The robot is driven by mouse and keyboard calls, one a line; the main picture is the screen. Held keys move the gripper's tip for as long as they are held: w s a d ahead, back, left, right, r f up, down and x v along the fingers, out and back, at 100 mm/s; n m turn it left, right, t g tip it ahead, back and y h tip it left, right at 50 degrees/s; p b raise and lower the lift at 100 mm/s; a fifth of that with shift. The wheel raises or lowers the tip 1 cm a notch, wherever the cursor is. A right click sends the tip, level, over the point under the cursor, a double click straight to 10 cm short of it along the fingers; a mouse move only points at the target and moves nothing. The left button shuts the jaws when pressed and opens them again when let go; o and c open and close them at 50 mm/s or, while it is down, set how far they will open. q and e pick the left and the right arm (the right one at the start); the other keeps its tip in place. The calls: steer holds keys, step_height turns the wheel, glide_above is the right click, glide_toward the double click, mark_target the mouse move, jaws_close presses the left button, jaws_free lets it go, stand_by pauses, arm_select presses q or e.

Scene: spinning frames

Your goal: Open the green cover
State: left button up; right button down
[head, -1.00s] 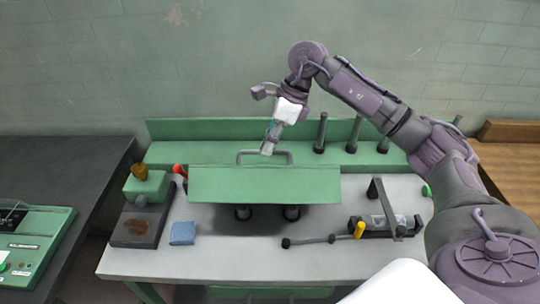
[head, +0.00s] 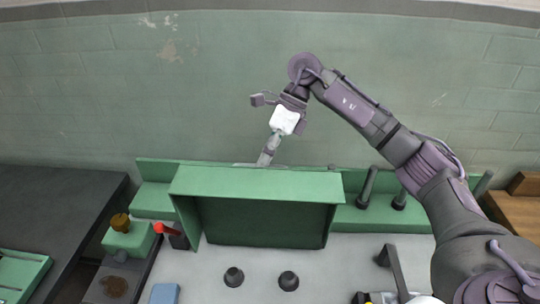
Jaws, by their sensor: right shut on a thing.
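The green cover (head: 257,183) stands raised and tilted at the back of the bench. Its open, dark hollow side faces me, above the two black knobs (head: 288,281) (head: 233,277). My right gripper (head: 265,160) reaches down behind the cover's upper edge and is shut on its handle (head: 244,164). The handle is mostly hidden behind the cover, and the fingertips show only in part. My left gripper is not in view.
A green box with a brown knob (head: 128,240) and a red-handled tool (head: 165,230) stand at left. A blue cloth (head: 165,294) lies in front. Black upright posts (head: 367,187) stand at right by a black lever (head: 393,265). The bench around the knobs is clear.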

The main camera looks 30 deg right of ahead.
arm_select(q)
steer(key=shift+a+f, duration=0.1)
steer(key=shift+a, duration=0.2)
arm_select(e)
steer(key=shift+s+f, duration=0.2)
steer(key=shift+f, duration=0.5)
steer(key=c, duration=1.3)
jaws_free()
steer(key=shift+w, duration=0.1)
steer(key=shift+c, duration=0.2)
steer(key=shift+o, duration=0.7)
steer(key=shift+w+d+f, duration=0.1)
steer(key=shift+w+d, duration=0.05)
steer(key=shift+w, duration=0.25)
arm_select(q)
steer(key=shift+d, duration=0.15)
arm_select(e)
steer(key=v, duration=1.2)
